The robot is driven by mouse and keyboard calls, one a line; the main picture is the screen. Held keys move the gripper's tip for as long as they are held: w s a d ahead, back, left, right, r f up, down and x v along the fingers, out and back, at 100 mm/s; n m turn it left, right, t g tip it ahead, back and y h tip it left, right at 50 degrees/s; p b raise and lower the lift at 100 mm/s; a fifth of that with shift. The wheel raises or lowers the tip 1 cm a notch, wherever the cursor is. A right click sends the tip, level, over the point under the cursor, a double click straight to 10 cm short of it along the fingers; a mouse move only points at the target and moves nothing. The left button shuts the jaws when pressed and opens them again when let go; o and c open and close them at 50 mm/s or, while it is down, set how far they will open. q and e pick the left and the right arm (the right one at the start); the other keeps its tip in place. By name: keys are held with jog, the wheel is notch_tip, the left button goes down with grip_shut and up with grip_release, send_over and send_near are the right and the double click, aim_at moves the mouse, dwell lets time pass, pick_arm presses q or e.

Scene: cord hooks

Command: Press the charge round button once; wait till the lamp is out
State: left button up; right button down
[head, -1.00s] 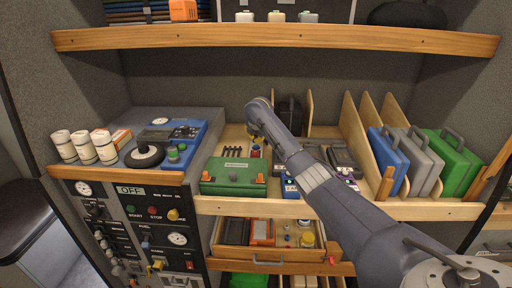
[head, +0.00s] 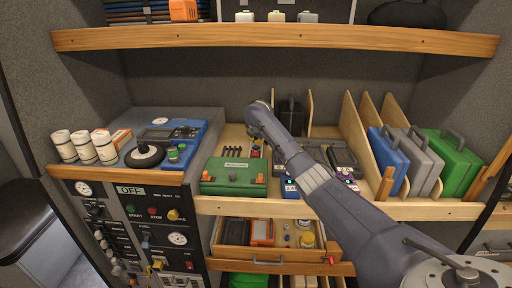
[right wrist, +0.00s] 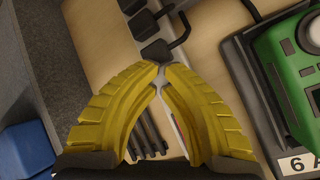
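My right arm (head: 310,175) reaches in from the lower right over the bench. In the right wrist view my right gripper (right wrist: 160,72) has yellow ribbed fingers with tips drawn together, nothing visible held between them. In the head view the fingers are hidden behind my wrist. I cannot pick out a round button marked charge. A blue unit (head: 290,188) at the shelf front shows a small green light, and a dark unit (head: 346,163) beside it shows a small magenta light. My arm partly covers this area. My left gripper is not in view.
A green box (head: 234,176) stands left of my arm. A green device (right wrist: 300,70) with a "6 A" label is at right in the wrist view, near black hooks (right wrist: 155,50). Wooden dividers and upright cases (head: 455,160) stand right. A control panel (head: 140,225) is lower left.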

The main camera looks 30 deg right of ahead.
jog(key=shift+f, duration=0.45)
dwell(0.4)
jog(key=shift+r, duration=0.9)
jog(key=shift+r, duration=2.5)
